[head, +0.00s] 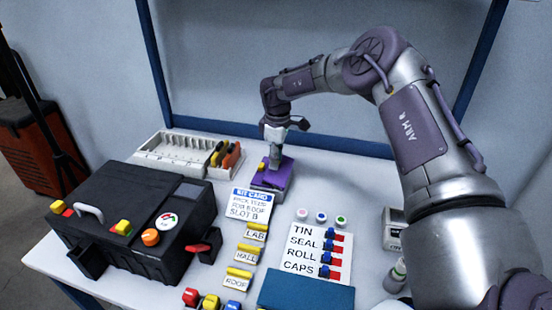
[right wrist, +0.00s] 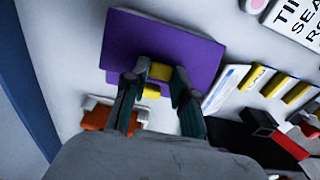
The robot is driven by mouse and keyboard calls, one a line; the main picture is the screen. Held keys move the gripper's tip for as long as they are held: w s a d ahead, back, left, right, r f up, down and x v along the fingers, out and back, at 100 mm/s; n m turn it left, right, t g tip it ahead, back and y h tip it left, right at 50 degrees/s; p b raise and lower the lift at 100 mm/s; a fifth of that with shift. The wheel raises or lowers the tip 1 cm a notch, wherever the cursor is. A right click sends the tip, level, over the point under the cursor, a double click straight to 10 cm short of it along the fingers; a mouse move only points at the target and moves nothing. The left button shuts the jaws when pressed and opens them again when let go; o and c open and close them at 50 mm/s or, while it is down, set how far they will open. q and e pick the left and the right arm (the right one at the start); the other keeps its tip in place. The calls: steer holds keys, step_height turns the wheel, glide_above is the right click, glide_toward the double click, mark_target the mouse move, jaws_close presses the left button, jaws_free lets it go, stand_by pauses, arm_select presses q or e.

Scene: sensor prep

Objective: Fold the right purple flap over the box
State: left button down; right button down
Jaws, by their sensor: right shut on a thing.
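The small box (head: 268,191) stands on the table behind the kit card, with purple flap material (head: 285,175) at its top. In the right wrist view a wide purple flap (right wrist: 190,45) fills the upper middle, and a yellow tab (right wrist: 160,72) on it lies between my fingertips. My right gripper (head: 274,152) reaches down over the box from the right. In the wrist view the right gripper (right wrist: 157,78) is shut on the yellow tab. A second yellow tab (right wrist: 152,91) shows just below, between the fingers. The fingers hide part of the flaps. My left gripper is not in view.
A white slotted rack (head: 165,152) stands behind left of the box. A black case (head: 125,215) fills the left of the table. A kit card (head: 250,204), yellow-topped labels (head: 247,253) and a word sheet (head: 318,250) lie in front. A blue book (head: 305,292) lies at the front edge.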

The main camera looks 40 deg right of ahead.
steer(key=c, duration=0.9)
jaws_free()
steer(key=r, duration=1.2)
steer(key=shift+s+d, duration=0.15)
steer(key=shift+s, duration=0.05)
steer(key=shift+r, duration=0.1)
